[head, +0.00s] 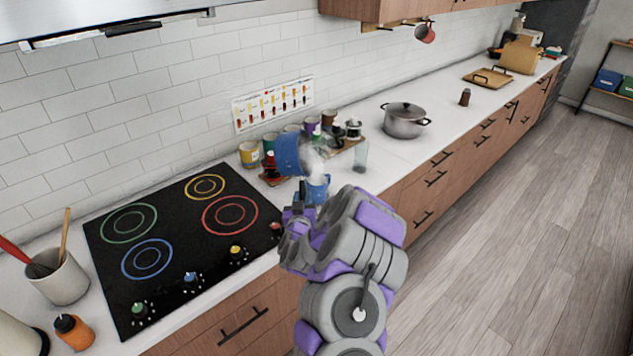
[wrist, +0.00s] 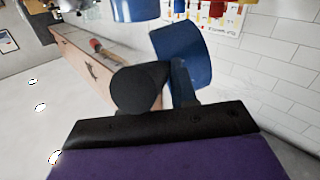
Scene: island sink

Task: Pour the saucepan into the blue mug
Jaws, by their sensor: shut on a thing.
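The blue saucepan (head: 287,154) is tipped steeply on its side above the counter, just left of and above the blue mug (head: 319,188). White steam or vapour shows between them; I cannot make out a stream of liquid. My gripper (head: 298,208) is shut on the saucepan's handle, low in front of the pan. In the wrist view the saucepan (wrist: 182,50) shows close, with its handle running down to the dark finger. A blue rounded thing at the top edge there (wrist: 135,9) seems to be the mug, mostly cut off. My arm partly hides the mug's surroundings in the head view.
The black cooktop (head: 175,265) with coloured rings lies to the left. Several coloured mugs, including a yellow one (head: 249,154), stand along the wall behind.

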